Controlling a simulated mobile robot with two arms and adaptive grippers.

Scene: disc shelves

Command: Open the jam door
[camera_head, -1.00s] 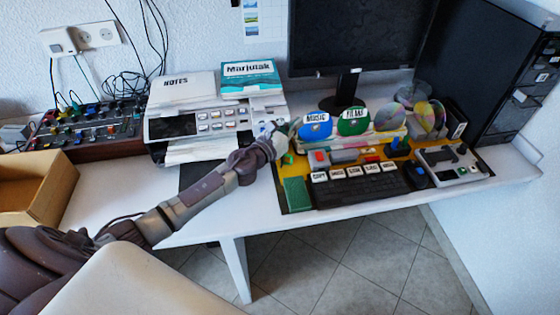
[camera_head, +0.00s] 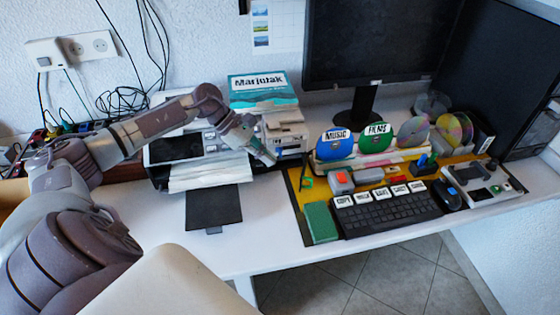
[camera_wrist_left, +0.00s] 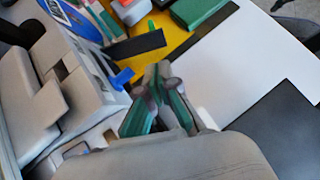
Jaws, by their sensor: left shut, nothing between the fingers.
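The printer (camera_head: 287,122) is a pale grey machine at the back left of the desk, with a dark screen and a paper sheet at its front. No part labelled as the jam door can be read. My left gripper (camera_head: 266,157) is at the printer's right front side, shut and empty, pointing down and right. A small blue tab (camera_wrist_left: 122,78) sticks out from that side near the fingertips. Whether they touch cannot be told. My right gripper is out of view.
A black tray (camera_head: 213,208) extends in front of the printer. To the right are a yellow mat (camera_head: 297,190), green pad (camera_head: 320,222), keyboard (camera_head: 388,211) and upright discs. A dark bar (camera_wrist_left: 137,46) lies beyond the fingers. The desk's front left is clear.

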